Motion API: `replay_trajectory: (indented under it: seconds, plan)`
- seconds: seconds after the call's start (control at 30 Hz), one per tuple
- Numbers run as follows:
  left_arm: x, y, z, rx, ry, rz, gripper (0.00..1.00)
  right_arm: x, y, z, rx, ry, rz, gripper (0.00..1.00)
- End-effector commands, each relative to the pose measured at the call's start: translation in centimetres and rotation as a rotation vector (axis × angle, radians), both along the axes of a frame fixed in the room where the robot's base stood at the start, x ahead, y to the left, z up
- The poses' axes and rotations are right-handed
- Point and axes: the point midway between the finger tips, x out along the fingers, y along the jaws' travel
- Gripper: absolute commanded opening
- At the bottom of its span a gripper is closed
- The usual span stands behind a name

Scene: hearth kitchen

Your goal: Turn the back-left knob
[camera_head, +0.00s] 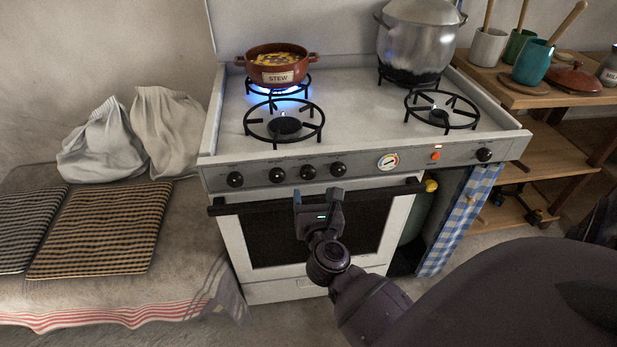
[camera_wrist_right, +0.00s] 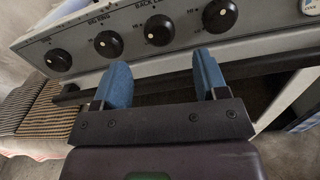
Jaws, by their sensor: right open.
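The stove's front panel (camera_head: 360,165) carries a row of black knobs. In the right wrist view, the third knob from the left (camera_wrist_right: 159,29) sits under lettering that seems to read "BACK L"; the label is cut off. That knob also shows in the head view (camera_head: 308,172). A blue flame (camera_head: 278,88) burns on the back-left burner under a brown stew pot (camera_head: 277,76). My right gripper (camera_head: 319,200) is in front of the oven door, below the knobs. In its wrist view the blue fingers (camera_wrist_right: 163,78) are apart and empty, touching no knob. My left gripper is not in view.
The oven handle bar (camera_head: 385,191) runs across just below the knobs, close to my right gripper. A large lidded pot (camera_head: 415,45) stands on the back-right burner. A cloth-covered bench (camera_head: 185,255) is at left, and a wooden shelf (camera_head: 545,95) with cups is at right.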

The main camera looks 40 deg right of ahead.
Motion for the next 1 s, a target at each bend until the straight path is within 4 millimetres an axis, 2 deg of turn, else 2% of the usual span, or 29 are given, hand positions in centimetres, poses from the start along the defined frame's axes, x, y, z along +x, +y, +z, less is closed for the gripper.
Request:
replay_trajectory:
  seconds: [0.2, 0.4, 0.83, 1.0]
  plan:
    - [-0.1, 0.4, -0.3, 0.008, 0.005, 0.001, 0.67, 3.2, -2.0, 0.0, -0.002, 0.000, 0.000, 0.67]
    - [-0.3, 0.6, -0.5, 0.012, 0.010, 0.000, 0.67, 5.1, -3.1, -0.1, -0.002, 0.001, 0.000, 0.67]
    - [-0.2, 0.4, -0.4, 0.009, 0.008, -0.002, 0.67, 5.7, -3.5, 0.0, -0.002, 0.001, 0.000, 0.67]
    - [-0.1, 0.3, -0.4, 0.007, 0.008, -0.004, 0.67, 5.7, -3.5, 0.0, -0.001, 0.001, 0.000, 0.42]
